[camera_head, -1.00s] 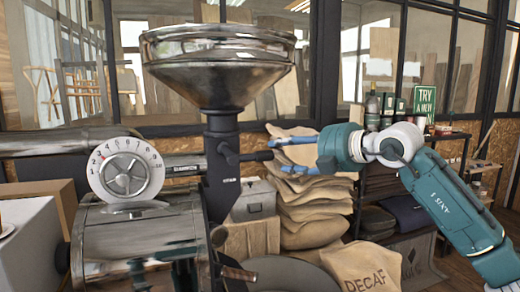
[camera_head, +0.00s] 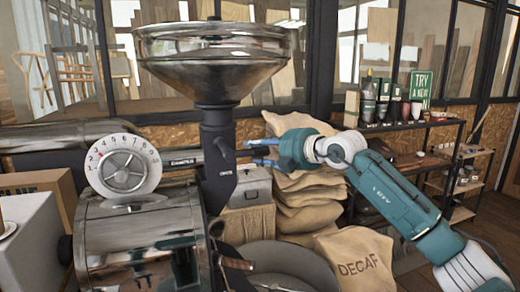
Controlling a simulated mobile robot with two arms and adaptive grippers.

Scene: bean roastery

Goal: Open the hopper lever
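The steel hopper (camera_head: 215,62) stands on a dark column (camera_head: 217,165) in the middle left of the head view. A short dark lever (camera_head: 242,154) sticks out to the right from this column, below the hopper. My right gripper (camera_head: 256,153) comes in from the right at the lever's height. Its two blue fingers are apart, one above the other, with their tips near the lever's end. The lever's end seems to lie between the fingertips; whether they touch it I cannot tell. My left gripper is not in view.
The roaster drum (camera_head: 140,235) with a numbered dial (camera_head: 123,166) fills the lower left. A grey metal box (camera_head: 251,187) sits below the lever. Stacked burlap sacks (camera_head: 308,205) and a DECAF sack (camera_head: 355,257) stand behind and below my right arm. Shelves (camera_head: 425,165) stand behind.

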